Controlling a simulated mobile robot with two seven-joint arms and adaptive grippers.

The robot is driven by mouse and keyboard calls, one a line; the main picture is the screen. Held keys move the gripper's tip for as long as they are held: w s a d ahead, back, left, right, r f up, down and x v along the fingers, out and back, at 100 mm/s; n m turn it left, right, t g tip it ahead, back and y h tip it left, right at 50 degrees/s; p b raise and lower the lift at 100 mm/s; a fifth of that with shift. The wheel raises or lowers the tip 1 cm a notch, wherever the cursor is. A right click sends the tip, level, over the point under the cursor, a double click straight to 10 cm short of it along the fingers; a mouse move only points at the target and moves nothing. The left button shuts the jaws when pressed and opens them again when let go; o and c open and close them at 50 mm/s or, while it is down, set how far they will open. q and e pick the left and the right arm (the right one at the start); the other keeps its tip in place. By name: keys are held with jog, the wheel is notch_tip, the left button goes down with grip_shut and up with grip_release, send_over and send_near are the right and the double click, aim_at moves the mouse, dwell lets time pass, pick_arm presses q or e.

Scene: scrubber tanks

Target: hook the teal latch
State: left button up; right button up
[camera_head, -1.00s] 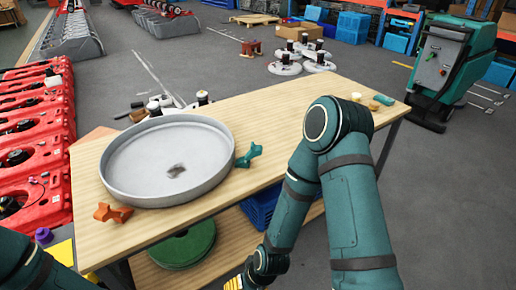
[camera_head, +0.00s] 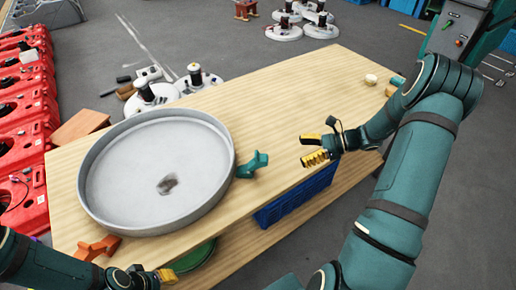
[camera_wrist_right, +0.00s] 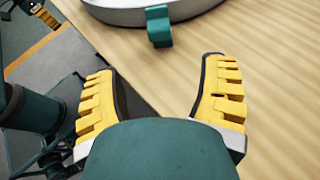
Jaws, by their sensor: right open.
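The teal latch (camera_head: 252,165) sits on the wooden table at the right rim of a round grey pan (camera_head: 105,205). It also shows in the right wrist view (camera_wrist_right: 159,26), ahead of the fingers and against the pan's side. An orange latch (camera_head: 97,248) sits at the pan's lower left side. My right gripper (camera_head: 308,149) is open and empty over the table, to the right of the teal latch and apart from it. In the right wrist view its yellow fingers (camera_wrist_right: 153,100) are spread wide. My left gripper (camera_head: 165,277) is at the bottom edge, below the pan; its fingers are partly hidden.
The wooden table (camera_head: 310,85) is clear between the pan and its far right end. Small pieces, including a cream one (camera_head: 371,79), lie at that end. A blue crate (camera_head: 297,197) and a green disc are below the tabletop. Red machines (camera_head: 20,130) stand at the left.

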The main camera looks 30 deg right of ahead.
aim_at(267, 158)
jog(key=b+x, duration=0.2)
jog(key=x, duration=1.1)
jog(key=shift+w+a, duration=0.2)
jog(key=shift+a, duration=0.1)
grip_shut()
